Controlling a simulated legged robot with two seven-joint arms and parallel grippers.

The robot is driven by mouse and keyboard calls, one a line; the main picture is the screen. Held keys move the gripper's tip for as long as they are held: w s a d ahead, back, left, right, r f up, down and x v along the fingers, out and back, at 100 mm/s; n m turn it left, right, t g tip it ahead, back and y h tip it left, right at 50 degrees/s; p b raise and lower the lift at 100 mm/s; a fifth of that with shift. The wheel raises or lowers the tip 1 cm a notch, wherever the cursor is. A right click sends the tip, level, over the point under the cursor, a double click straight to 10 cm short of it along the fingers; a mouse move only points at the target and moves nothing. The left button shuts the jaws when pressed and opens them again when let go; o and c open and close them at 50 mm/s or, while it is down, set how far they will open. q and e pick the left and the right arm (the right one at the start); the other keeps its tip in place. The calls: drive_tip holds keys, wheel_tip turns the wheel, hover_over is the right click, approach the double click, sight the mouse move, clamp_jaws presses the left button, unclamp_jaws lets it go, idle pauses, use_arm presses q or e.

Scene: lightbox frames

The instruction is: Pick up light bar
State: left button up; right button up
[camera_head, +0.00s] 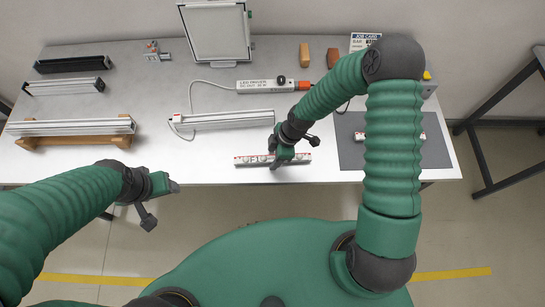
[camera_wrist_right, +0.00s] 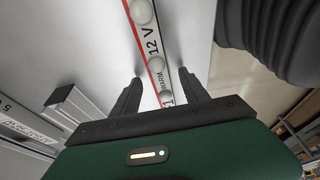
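A thin light bar (camera_head: 245,160) with a red edge and round lenses lies flat near the table's front edge. In the right wrist view the bar (camera_wrist_right: 153,62) reads "12 V WARM". My right gripper (camera_head: 277,160) is over the bar, right of its middle. In the wrist view my right gripper's fingers (camera_wrist_right: 160,88) stand apart, one on each side of the bar; I cannot tell whether they touch it. My left gripper (camera_head: 161,203) is open and empty, in front of the table edge at the left.
Another strip lies on a dark mat (camera_head: 350,155) at the right, partly behind my right arm. Aluminium profiles (camera_head: 70,127) lie at the left. A framed panel (camera_head: 217,32), a labelled driver box (camera_head: 262,86) and small blocks (camera_head: 304,55) stand behind.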

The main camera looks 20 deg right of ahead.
drive_tip(key=shift+s, duration=0.1)
drive_tip(key=c, duration=0.7)
clamp_jaws()
drive_tip(key=shift+d, duration=0.1)
drive_tip(key=shift+r, duration=0.15)
